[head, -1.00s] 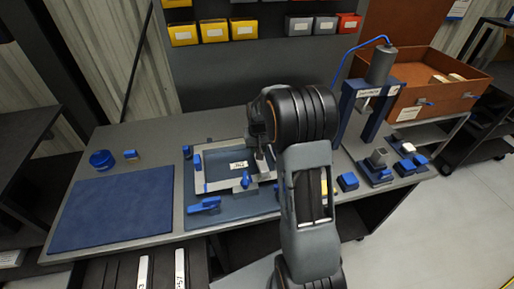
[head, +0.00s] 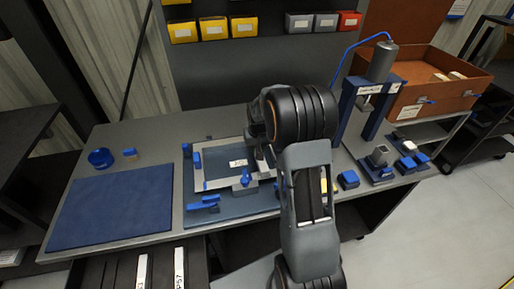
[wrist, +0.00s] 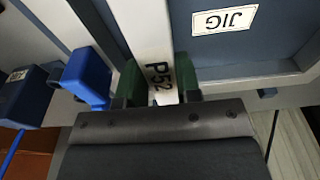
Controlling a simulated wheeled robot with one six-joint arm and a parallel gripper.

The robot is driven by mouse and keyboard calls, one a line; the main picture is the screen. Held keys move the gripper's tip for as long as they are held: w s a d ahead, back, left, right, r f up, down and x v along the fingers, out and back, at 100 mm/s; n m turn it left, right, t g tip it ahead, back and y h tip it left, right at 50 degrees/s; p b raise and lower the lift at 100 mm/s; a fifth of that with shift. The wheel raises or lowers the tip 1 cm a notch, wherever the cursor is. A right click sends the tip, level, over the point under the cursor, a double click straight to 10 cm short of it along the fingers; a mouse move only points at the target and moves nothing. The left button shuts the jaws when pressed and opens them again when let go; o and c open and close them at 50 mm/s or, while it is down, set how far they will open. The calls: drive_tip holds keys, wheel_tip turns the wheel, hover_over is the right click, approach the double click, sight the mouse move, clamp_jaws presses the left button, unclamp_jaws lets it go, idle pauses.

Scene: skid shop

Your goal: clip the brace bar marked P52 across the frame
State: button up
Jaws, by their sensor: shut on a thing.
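The brace bar (wrist: 154,45) is a pale strip with P52 printed in black near its held end. My gripper (wrist: 160,83) is shut on that end between two green fingertips. The bar runs away from the fingers over the pale frame (wrist: 262,86). I cannot tell whether it touches the frame. In the head view the frame (head: 218,184) lies on the blue jig (head: 213,162), which carries a JIG label (head: 238,163). My arm hides the fingertips and the bar there. Blue clamps stand at the frame's left side (head: 196,159) and front edge (head: 245,177); one shows beside my gripper (wrist: 86,75).
A blue mat (head: 110,200) lies at the bench's left. A blue press (head: 370,100) stands at the right, with small blue blocks (head: 348,180) before it. An orange box (head: 425,92) is behind. Labelled bars (head: 180,268) sit in a rack below the front edge.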

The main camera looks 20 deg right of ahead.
drive_tip(key=shift+f, duration=0.2)
idle(0.3)
drive_tip(key=o, duration=1.5)
drive_tip(key=shift+c, duration=0.2)
drive_tip(key=shift+r, duration=0.1)
drive_tip(key=shift+r+p, duration=2.2)
drive_tip(key=shift+r, duration=1.2)
